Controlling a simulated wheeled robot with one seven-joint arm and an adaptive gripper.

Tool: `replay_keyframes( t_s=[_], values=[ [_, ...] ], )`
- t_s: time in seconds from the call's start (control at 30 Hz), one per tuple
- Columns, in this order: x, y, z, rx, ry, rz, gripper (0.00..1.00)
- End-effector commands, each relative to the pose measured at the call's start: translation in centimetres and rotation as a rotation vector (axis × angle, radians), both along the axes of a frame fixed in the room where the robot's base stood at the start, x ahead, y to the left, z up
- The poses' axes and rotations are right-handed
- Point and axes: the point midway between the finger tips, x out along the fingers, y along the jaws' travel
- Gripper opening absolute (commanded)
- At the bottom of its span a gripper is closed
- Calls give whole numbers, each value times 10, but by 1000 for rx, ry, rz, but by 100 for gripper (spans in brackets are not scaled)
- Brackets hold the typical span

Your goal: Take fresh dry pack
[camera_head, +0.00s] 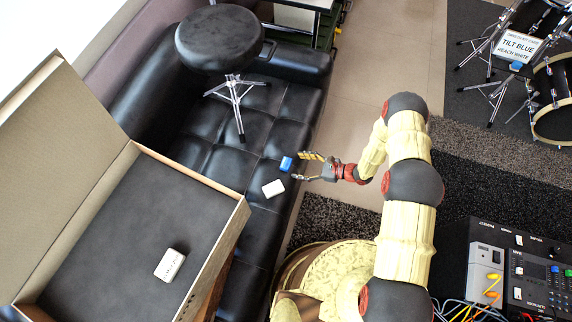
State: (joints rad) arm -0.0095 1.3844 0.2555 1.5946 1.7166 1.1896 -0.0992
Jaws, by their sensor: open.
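A small blue block (287,164) is on or above the black sofa seat, just left of my gripper's fingertips. My gripper (302,167) is open, its fingers pointing left towards the blue block; I cannot tell whether they touch it. A white pad-like block (273,188) lies on the sofa just below and left of the gripper. Another white pack (169,265) with dark print, too small to read, lies inside the open cardboard box at the left. I cannot tell which of these is the fresh dry pack.
The cardboard box (200,180) has a raised lid and dark lining. A black round stool (220,40) stands on the black sofa (222,165). A sign (516,46) reading "TILT BLUE" and "PEACH WHITE" stands by drums. A mixer (510,265) with cables is lower right.

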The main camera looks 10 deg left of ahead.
Motion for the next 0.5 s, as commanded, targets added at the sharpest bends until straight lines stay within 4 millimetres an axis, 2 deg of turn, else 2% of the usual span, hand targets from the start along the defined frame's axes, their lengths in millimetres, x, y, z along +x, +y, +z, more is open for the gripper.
replay_keyframes(
  t_s=[0.3,0.5],
  values=[
    [5,36,-20,0,1,4,68],
    [8,52,-24,0,-1,3,68]
  ],
)
